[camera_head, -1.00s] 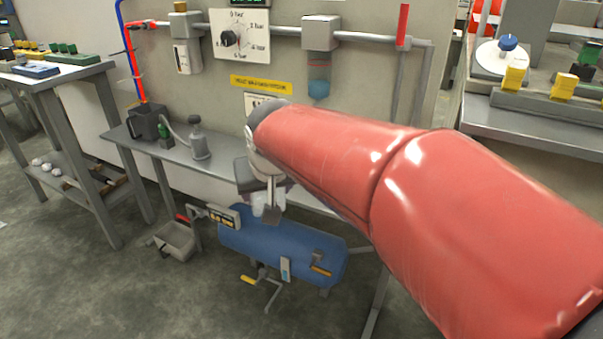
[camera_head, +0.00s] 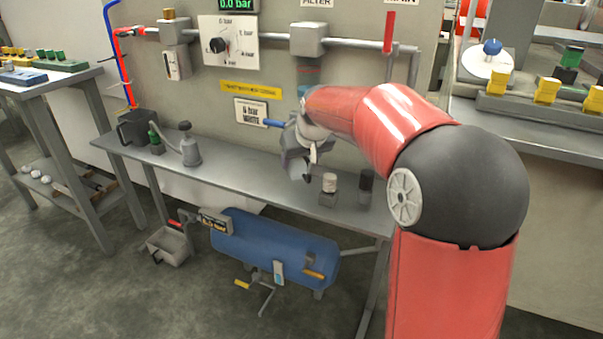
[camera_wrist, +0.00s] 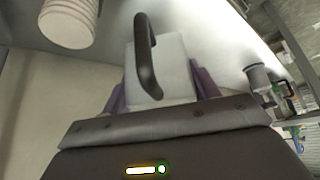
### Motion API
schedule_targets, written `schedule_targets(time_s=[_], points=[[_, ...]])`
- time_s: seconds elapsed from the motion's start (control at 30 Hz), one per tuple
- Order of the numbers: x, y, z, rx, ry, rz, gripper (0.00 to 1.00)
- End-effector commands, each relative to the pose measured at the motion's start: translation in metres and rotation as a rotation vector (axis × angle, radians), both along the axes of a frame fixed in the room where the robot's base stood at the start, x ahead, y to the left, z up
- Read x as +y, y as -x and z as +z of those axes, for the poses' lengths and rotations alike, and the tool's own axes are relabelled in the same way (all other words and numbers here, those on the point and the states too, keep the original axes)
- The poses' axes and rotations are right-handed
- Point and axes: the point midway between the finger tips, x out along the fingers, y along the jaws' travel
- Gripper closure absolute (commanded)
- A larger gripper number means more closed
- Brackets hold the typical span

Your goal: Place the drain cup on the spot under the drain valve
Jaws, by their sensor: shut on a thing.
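My gripper (camera_head: 303,158) is above the metal bench, in front of the wall panel. In the wrist view, its purple fingers (camera_wrist: 160,92) are shut on a pale grey cup (camera_wrist: 172,62) with a dark curved handle. The head view shows the held cup poorly, as the gripper hides most of it. The filter unit (camera_head: 307,40) hangs on the pipe above, its lower part mostly behind my arm. Under the bench, a blue tank (camera_head: 275,250) has a yellow-handled lever (camera_head: 243,284) below it. I cannot tell which fitting is the drain valve, and no marked spot shows clearly.
A grey can (camera_head: 190,150) and a black container (camera_head: 137,127) stand left. A grey bin (camera_head: 167,247) is on the floor.

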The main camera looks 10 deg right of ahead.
Motion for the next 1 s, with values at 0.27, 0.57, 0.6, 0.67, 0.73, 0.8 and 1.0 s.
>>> schedule_targets(time_s=[0.27, 0.57, 0.6, 0.67, 0.73, 0.8, 1.0], points=[[0.0, 0.001, -0.025, 0.002, 0.0, -0.001, 0.64], [-0.003, -0.003, -0.045, -0.001, 0.0, -0.001, 0.64], [-0.003, -0.003, -0.045, -0.001, 0.0, -0.001, 0.64], [-0.003, -0.003, -0.045, -0.001, 0.0, -0.001, 0.64], [-0.002, -0.003, -0.047, 0.0, 0.0, -0.001, 0.64], [-0.002, -0.003, -0.049, 0.0, 0.0, -0.001, 0.39], [-0.002, -0.003, -0.048, 0.0, 0.0, -0.001, 0.18]])
